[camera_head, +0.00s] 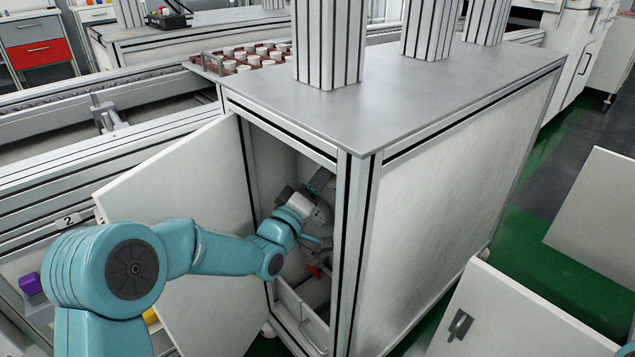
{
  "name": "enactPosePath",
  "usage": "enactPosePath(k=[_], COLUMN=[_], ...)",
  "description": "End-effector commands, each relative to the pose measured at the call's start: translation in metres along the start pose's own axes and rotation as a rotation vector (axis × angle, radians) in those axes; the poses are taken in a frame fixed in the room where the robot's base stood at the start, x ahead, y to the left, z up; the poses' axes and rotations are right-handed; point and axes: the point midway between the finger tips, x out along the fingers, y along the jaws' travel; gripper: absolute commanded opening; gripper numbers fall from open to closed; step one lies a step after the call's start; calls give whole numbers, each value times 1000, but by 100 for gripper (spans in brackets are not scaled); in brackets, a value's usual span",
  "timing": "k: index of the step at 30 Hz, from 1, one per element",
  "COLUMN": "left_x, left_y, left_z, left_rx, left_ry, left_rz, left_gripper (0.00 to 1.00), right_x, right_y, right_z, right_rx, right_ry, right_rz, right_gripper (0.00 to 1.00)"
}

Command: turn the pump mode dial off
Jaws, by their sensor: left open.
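My left arm reaches from the lower left through the open door of a grey cabinet (430,190). My left gripper (324,212) is inside the opening, its jaws apart, with nothing seen between them. A round grey part shows just behind the wrist, partly covered by it. I cannot tell whether it is the pump mode dial, and no dial or its setting can be made out. A small red part (313,270) sits below the gripper. My right gripper is not in view.
The cabinet's white door (185,195) stands open to the left of the opening, close to my forearm. A drawer or bin with a handle (308,335) is at the cabinet's bottom. A conveyor (60,115) runs behind. A loose-looking white panel with a black handle (460,325) is at lower right.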

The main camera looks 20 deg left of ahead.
Motion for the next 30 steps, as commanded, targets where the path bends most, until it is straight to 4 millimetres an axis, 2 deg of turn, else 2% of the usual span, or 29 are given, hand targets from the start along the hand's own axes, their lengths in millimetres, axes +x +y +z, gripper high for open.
enactPosePath(k=[2, 6, 7, 17, 30], left_x=[0, 0, 0, 0, 0], left_y=[0, 0, 0, 1, 5], left_z=[0, 0, 0, 0, -1], left_rx=[0, 1, 1, -38, -305], left_ry=[0, 0, 0, 1, 1], left_rz=[0, 0, 0, -15, -125], left_gripper=[52, 6, 0, 0, 0], right_x=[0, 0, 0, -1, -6], right_y=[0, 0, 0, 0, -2], right_z=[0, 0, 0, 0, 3], right_rx=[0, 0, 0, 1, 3], right_ry=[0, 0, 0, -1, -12], right_rz=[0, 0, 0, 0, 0], right_gripper=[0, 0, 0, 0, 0])
